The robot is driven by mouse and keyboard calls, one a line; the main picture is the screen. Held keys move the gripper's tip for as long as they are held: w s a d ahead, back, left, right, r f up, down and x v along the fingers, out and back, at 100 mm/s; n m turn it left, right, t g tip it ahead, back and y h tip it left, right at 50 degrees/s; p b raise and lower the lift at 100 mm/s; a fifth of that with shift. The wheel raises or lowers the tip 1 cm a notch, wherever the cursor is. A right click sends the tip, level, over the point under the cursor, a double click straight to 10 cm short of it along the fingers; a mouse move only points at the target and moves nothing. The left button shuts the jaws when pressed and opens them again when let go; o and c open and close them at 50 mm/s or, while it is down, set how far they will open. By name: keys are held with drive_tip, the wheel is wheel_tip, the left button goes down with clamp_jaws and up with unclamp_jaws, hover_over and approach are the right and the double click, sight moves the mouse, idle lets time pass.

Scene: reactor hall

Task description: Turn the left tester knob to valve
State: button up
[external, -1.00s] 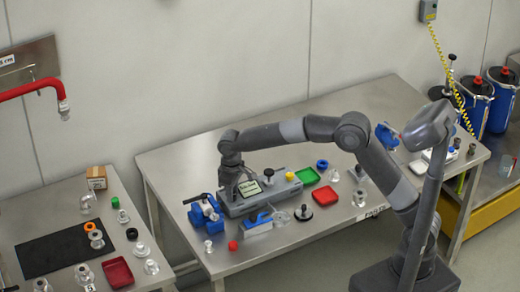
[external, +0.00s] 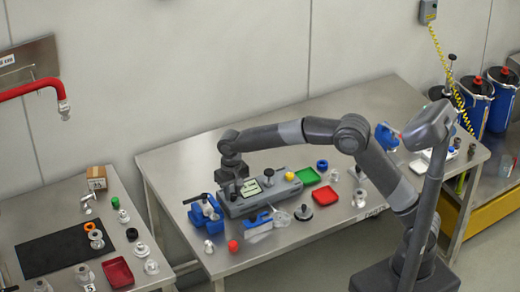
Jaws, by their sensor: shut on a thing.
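The tester is a long grey box (external: 280,194) on the middle steel table, with a pale display (external: 251,188) on its top. A black knob (external: 268,172) and a yellow knob (external: 290,176) stand on its right part. My gripper (external: 231,188) points down onto the tester's left end, left of the display. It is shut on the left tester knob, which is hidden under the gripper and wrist. The knob's pointer and markings cannot be made out.
A blue vise (external: 205,213) stands close to the tester's left end. A blue-handled clear part (external: 258,222) and a clear dish (external: 281,218) lie in front.

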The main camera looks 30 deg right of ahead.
sight(233, 195)
idle(0.3)
drive_tip(key=o, duration=1)
drive_tip(key=shift+r, duration=0.1)
wheel_tip(233, 195, up, 11)
drive_tip(key=shift+f, duration=0.2)
